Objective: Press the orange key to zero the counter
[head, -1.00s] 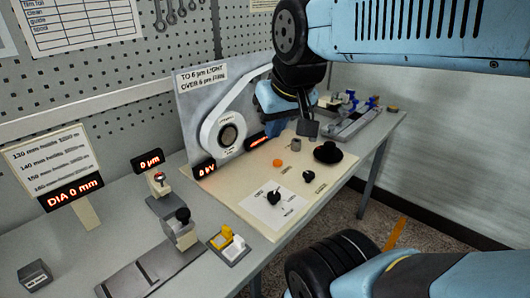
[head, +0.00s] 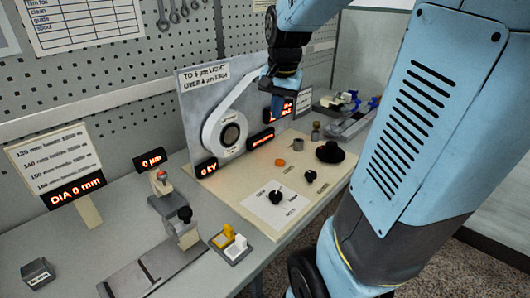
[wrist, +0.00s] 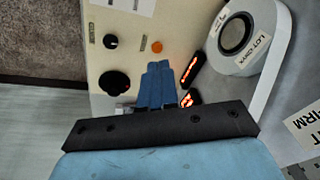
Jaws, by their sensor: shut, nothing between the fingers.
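The orange key (head: 281,163) is a small round button on the cream panel (head: 240,190), below the red displays. It also shows in the wrist view (wrist: 157,47), just beyond my fingertips. My gripper (head: 277,113) is shut and empty, its blue fingers pointing down in front of the upright board. In the wrist view my gripper (wrist: 158,65) has its fingers together close to the orange key in the picture, and I see no contact. I cannot tell which red display is the counter; one (head: 261,139) sits at the board's foot, another (head: 287,107) partly behind my fingers.
A black knob (head: 329,152), a smaller dial (head: 310,175) and a pointer switch (head: 276,198) stand on the panel near the key. A grey cylinder (head: 316,131) stands behind. The white tape reel (head: 229,132) is on the board. My arm covers the right side.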

